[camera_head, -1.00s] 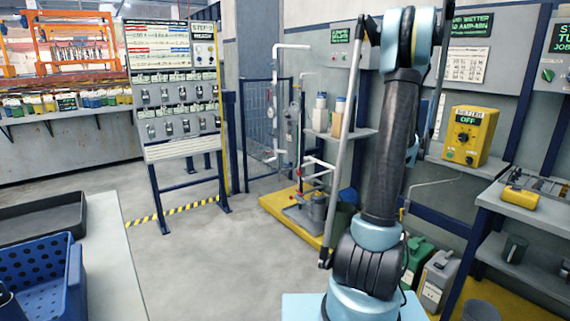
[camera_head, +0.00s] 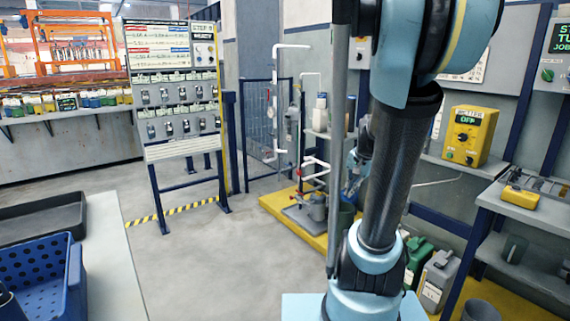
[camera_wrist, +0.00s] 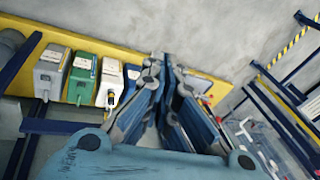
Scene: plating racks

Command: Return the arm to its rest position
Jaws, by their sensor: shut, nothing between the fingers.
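My arm rises in the middle right of the head view, with its elbow at the top edge and its lower end folded behind the black link. My gripper (camera_wrist: 168,62) shows in the wrist view with its fingertips together and nothing between them. It points down toward the floor and a yellow platform. In the head view a small part of the gripper shows left of the black link; its fingertips are hard to make out there.
A yellow control box (camera_head: 469,136) is at right. A blue crate (camera_head: 42,282) sits on the left table (camera_head: 108,260). The central floor is clear.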

